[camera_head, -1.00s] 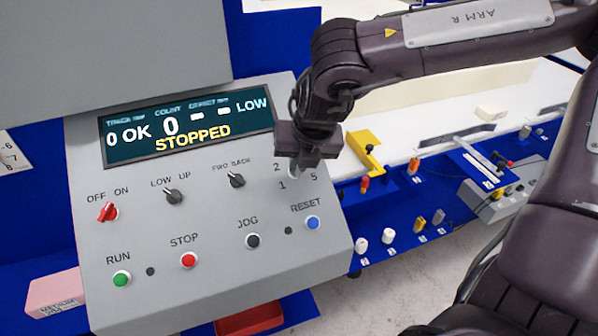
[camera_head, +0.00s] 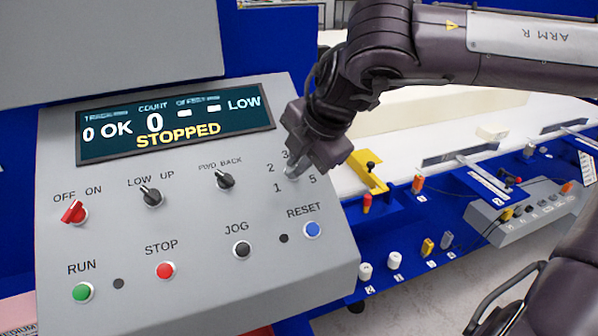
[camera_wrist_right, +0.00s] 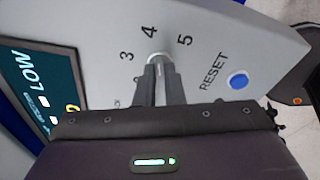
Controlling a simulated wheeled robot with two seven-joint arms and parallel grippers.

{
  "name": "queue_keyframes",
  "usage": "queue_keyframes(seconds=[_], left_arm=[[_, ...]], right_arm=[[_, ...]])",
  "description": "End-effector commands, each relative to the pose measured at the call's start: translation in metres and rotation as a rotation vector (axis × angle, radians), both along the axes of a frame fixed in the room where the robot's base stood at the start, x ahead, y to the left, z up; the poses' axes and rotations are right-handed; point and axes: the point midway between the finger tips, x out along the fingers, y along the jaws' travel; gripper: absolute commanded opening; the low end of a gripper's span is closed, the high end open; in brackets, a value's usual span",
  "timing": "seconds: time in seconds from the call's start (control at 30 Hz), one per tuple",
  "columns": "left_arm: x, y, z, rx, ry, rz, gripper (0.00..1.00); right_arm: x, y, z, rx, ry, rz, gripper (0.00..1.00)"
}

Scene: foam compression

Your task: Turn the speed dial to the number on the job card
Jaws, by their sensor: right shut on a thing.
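The speed dial (camera_wrist_right: 157,57) sits on the sloping grey panel (camera_head: 330,262), ringed by printed numbers. In the head view, 1, 2, part of 3 and 5 show around it, while my gripper covers the rest. In the right wrist view, 3, 4 and 5 show beyond the dial. My right gripper (camera_head: 292,170) is shut on the dial, and its fingers (camera_wrist_right: 159,80) point towards the 4 in the wrist view. Which number the dial's pointer marks is hidden. I see no readable job card. My left gripper is not in view.
The display (camera_head: 175,125) reads STOPPED, LOW and count 0. A blue RESET button (camera_head: 312,229) is just below the dial. A red OFF/ON switch (camera_head: 74,212), black switches and RUN, STOP and JOG buttons share the panel. A blue bench with small parts lies right.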

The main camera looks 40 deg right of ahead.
Motion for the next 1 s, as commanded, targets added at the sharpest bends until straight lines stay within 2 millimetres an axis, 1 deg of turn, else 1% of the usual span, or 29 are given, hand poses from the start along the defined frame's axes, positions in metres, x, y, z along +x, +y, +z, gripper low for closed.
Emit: queue_keyframes(seconds=[0.03,0.5,0.8,1.0], left_arm=[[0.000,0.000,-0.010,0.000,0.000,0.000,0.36],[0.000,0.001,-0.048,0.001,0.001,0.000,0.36],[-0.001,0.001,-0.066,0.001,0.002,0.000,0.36],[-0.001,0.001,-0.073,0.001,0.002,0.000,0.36]], right_arm=[[-0.002,0.001,-0.009,0.024,0.004,-0.034,0.00],[-0.005,0.001,-0.010,0.244,-0.048,-0.411,0.00],[-0.006,0.002,-0.011,0.357,-0.073,-0.606,0.00],[-0.006,0.002,-0.010,0.405,-0.084,-0.686,0.00]])
